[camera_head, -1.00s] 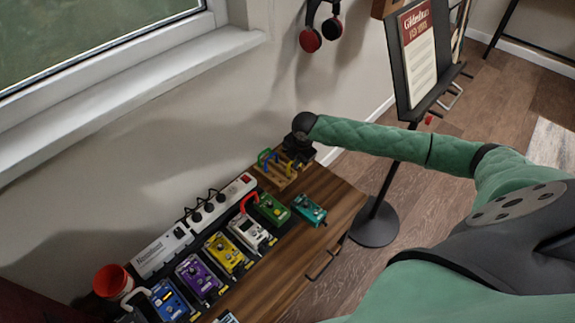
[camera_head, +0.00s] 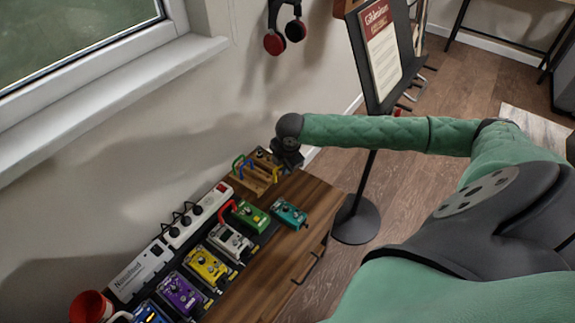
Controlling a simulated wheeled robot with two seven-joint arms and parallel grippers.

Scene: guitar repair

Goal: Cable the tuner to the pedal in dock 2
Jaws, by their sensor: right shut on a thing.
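My right gripper (camera_head: 287,160) is at the right end of the small wooden cable rack (camera_head: 249,184). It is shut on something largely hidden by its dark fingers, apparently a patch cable. A yellow cable (camera_head: 275,173) shows right beside the fingers; blue (camera_head: 237,163) and green (camera_head: 246,168) cables stand in the rack. A row of pedals lies below: green (camera_head: 251,216), white-grey (camera_head: 230,241), yellow (camera_head: 207,267), purple (camera_head: 181,294) and blue (camera_head: 149,313). A red cable (camera_head: 227,211) arches by the green and white-grey pedals. I cannot tell which is the tuner, nor read dock numbers. My left gripper is out of view.
A teal pedal (camera_head: 289,214) sits apart on the wooden cabinet top (camera_head: 312,196). A white power strip (camera_head: 196,217) with plugs runs along the wall. A red cup (camera_head: 90,306) is at lower left. A music stand (camera_head: 372,104) stands behind my right arm.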

